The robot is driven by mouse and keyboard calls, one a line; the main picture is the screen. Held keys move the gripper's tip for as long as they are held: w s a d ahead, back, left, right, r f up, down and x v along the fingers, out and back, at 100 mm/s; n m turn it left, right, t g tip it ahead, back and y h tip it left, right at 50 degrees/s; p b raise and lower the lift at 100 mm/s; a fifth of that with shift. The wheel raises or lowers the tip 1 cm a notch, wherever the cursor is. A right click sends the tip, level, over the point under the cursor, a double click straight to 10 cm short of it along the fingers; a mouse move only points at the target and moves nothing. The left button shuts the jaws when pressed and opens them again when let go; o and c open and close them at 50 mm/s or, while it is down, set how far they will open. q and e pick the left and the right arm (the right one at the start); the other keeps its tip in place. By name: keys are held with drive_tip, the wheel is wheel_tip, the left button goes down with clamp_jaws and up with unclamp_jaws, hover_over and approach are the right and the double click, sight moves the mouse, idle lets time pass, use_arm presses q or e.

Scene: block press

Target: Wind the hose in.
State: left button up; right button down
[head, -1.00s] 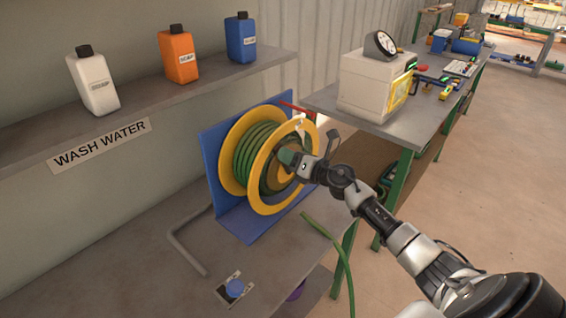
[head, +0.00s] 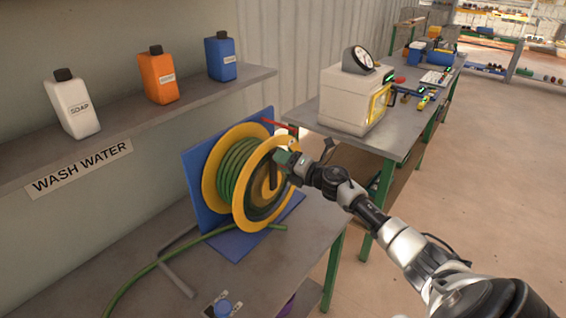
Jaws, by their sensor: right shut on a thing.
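The green hose is wound in several turns on the yellow reel (head: 219,178), which stands on a blue bracket (head: 196,188) on the bench. A loose length of green hose (head: 150,268) lies across the bench towards the lower left, and a short green piece shows at the reel's foot. My right gripper (head: 284,160) is at the reel's near face, shut on the crank handle (head: 281,156). The dark crank arm (head: 272,177) hangs below it. The fingertips partly hide the handle. My left gripper is not in view.
A bent grey bar (head: 178,279) lies by the reel, under the hose. A blue knob (head: 222,307) is at the bench's front. A shelf (head: 200,98) with soap bottles is above left. A side table (head: 400,140) with a white box stands close right of the reel.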

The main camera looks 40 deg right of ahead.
drive_tip(key=shift+d+r, duration=0.2)
drive_tip(key=c, duration=0.9)
unclamp_jaws()
drive_tip(key=shift+o, duration=1.2)
drive_tip(key=shift+f, duration=0.15)
drive_tip(key=shift+s+d+f, duration=0.1)
drive_tip(key=shift+s+f, duration=0.05)
drive_tip(key=shift+s, duration=0.35)
drive_tip(key=b+v, duration=0.3)
drive_tip(key=v, duration=0.6)
drive_tip(key=shift+s, duration=0.35)
drive_tip(key=shift+d, duration=0.1)
